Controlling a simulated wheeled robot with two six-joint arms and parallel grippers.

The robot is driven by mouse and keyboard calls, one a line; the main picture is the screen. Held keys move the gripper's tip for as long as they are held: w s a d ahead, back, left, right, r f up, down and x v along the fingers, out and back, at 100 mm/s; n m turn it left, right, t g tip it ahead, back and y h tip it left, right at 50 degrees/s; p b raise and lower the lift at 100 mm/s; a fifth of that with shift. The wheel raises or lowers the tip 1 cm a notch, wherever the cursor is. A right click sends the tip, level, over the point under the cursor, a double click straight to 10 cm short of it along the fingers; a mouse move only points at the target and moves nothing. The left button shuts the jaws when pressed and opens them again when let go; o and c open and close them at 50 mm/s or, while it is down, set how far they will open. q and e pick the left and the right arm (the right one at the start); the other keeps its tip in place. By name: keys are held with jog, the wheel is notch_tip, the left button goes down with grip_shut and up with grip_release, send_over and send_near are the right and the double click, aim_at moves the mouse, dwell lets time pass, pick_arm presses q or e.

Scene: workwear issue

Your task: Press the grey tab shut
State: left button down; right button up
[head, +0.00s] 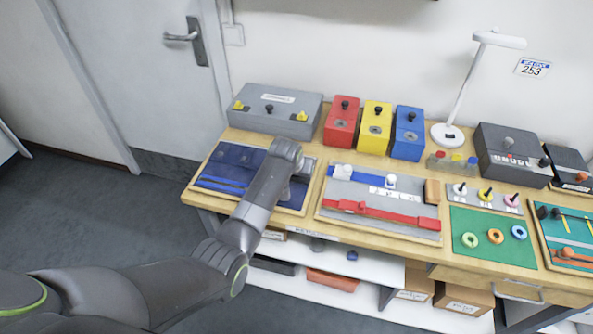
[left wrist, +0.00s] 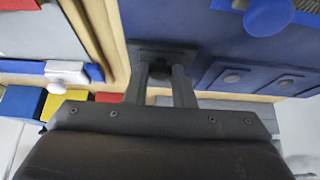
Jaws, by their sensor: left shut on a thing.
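My left gripper (head: 301,168) is at the right upper part of the dark blue panel (head: 224,163), on the left of the bench. In the left wrist view its fingers (left wrist: 163,66) are close together, shut on a small dark piece that they mostly hide. I cannot tell for sure whether this piece is the grey tab. My left arm covers part of the panel in the head view. My right gripper is not in view.
A board with blue and red straps (head: 380,208) lies just right of my gripper. A grey box (head: 277,109) and red (head: 341,122), yellow (head: 376,128) and blue (head: 408,134) blocks stand behind. A lamp (head: 449,134) stands farther right.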

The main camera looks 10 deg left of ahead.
pick_arm(q)
jog(key=shift+r, duration=0.1)
jog(key=c, duration=1.2)
grip_release()
jog(key=b+v, duration=0.1)
jog(key=v, duration=1.6)
